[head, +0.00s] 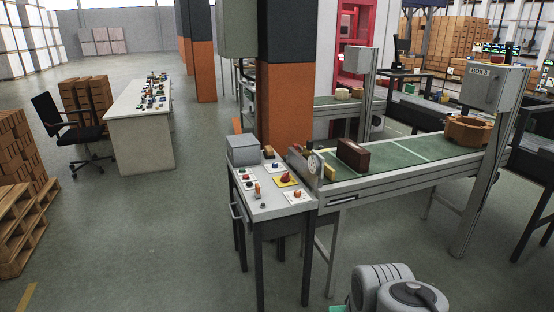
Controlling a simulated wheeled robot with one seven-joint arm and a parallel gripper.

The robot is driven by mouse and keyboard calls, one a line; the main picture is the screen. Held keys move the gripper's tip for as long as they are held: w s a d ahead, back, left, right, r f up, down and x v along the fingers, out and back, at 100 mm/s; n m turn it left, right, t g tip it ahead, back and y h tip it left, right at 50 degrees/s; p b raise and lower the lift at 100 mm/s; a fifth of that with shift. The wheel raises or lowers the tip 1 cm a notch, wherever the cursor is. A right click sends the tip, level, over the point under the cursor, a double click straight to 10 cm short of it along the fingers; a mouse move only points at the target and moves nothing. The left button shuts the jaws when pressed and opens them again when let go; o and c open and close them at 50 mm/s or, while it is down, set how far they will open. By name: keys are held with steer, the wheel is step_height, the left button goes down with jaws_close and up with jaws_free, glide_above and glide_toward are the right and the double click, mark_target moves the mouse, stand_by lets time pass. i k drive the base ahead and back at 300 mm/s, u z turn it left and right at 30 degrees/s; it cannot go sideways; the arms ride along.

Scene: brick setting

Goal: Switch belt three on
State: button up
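A control table (269,211) with a light top stands at the near end of a green conveyor belt (385,158). On its top are several small switches and buttons on white plates, among them a red button (286,178) on a yellow plate and an orange upright switch (257,190). Their labels are too small to read, so I cannot tell which one is for belt three. A grey box (491,86) on a post beside the belt appears to read "BOX 3". My gripper is not in view.
A grey box (243,150) sits on the control table's back corner. An orange and dark pillar (284,105) stands behind it. A white desk (140,125) with many small controls and a black chair (63,128) are at left. The floor left of the control table is clear.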

mark_target(285, 178)
steer(key=u, duration=0.65)
steer(key=i, duration=1.2)
steer(key=u, duration=0.6)
steer(key=i, duration=1.9)
steer(key=z, duration=0.3)
